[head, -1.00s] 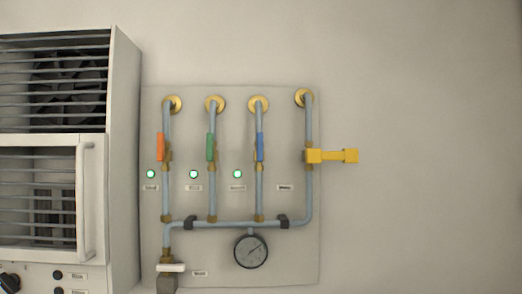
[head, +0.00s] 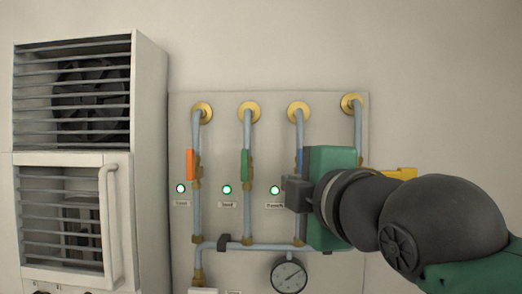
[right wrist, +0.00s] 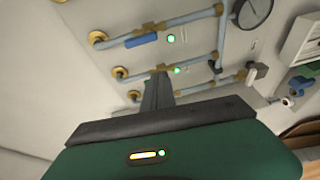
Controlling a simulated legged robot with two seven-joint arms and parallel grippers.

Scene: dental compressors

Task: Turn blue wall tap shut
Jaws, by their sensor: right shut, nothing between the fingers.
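The blue tap (head: 299,157) is on the third wall pipe from the left. In the head view only the upper part of its handle shows beside my right gripper. In the right wrist view the blue handle (right wrist: 141,40) lies along its pipe, with a gap between it and the fingers. My right gripper (head: 294,194) is shut and empty, its dark fingers in front of the panel at the blue tap's lower end. The fingers (right wrist: 157,88) also show in the right wrist view. I cannot tell from the head view whether they touch the tap. My left gripper is not in view.
An orange handle (head: 191,164) and a green handle (head: 245,164) lie along the pipes to the left. A yellow handle (head: 400,174) sticks out right, partly behind my arm. A gauge (head: 288,275) hangs below. A louvred cabinet (head: 150,150) stands left.

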